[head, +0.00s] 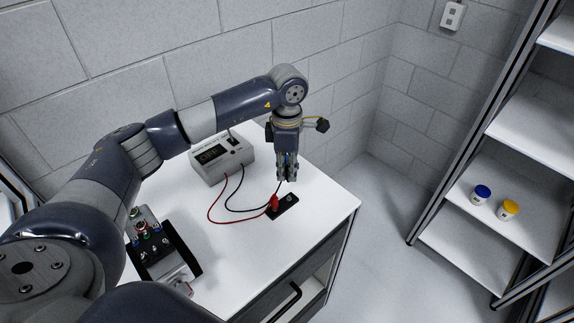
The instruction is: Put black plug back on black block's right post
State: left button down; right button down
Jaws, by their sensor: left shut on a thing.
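The black block (284,209) lies on the white table, near its right side. A red plug (274,202) stands on its left post, and its right post (291,198) shows bare. My left gripper (288,178) is above the block, pointing down, shut on the black plug. The plug itself is mostly hidden between the fingers. The black lead (246,211) runs from the meter up to the fingertips. My right gripper is out of view.
A grey meter (221,159) stands behind and left of the block, with a red lead (235,222) looping across the table. A black device with several knobs (157,247) sits front left. Shelves (520,195) with blue-lidded (481,194) and yellow-lidded (508,210) jars stand right.

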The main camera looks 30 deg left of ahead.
pick_arm(q)
jog(key=b, duration=0.3)
send_over(288, 196)
jog(key=shift+f, duration=2.6)
jog(key=shift+a+f+b, duration=0.1)
jog(key=shift+f+b, duration=0.65)
jog(key=shift+f, duration=0.25)
jog(key=shift+b, duration=0.5)
jog(key=shift+f, duration=0.2)
jog(key=c, duration=1.5)
grip_release()
jog(key=shift+c, duration=0.2)
jog(key=shift+r, duration=0.1)
